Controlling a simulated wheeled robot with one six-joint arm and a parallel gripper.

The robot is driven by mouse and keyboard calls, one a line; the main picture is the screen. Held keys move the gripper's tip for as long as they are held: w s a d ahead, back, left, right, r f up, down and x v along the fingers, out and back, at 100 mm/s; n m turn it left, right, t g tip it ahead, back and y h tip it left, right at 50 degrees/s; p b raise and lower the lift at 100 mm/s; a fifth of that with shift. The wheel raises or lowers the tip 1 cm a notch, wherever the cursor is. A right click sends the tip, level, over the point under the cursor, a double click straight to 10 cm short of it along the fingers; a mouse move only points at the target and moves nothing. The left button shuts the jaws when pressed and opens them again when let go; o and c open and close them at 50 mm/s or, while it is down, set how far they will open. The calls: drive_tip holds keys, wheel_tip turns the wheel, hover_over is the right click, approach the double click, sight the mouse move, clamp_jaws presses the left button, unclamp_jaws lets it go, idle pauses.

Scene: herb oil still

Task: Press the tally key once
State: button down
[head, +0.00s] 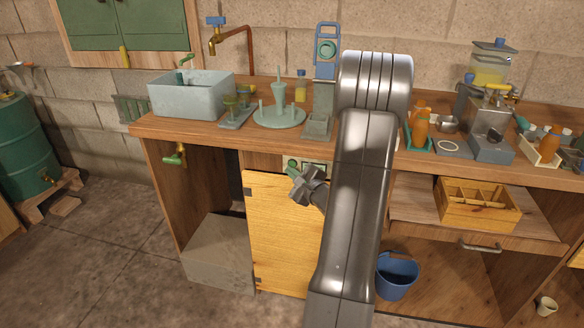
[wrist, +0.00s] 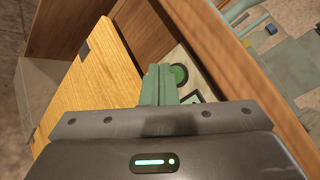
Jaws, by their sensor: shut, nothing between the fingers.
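A round green key (wrist: 180,74) with a dark rim sits on a pale panel (wrist: 185,55) under the counter edge, in the wrist view. I take it for the tally key. The panel also shows in the head view (head: 318,166), partly hidden by my arm. My gripper (wrist: 157,70) is shut and empty, its green fingers pointing toward the panel, with the tips just left of the key. In the head view my gripper (head: 292,166) is in front of the panel, below the counter. I cannot tell whether the fingertips touch anything.
The counter edge (head: 220,138) runs above the panel. A light wooden door (head: 280,235) is below it, close to my gripper. A dark-edged square (wrist: 191,98) is beside the fingers. A blue bucket (head: 397,275) and a wooden crate (head: 478,210) are at right.

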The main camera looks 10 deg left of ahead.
drive_tip(key=s+b, duration=0.2)
drive_tip(key=s, duration=0.3)
idle(0.5)
idle(0.5)
drive_tip(key=shift+w+r+p, duration=0.25)
drive_tip(key=shift+w+p, duration=0.45)
drive_tip(key=shift+p, duration=0.45)
drive_tip(key=p, duration=0.2)
drive_tip(key=shift+p, duration=0.3)
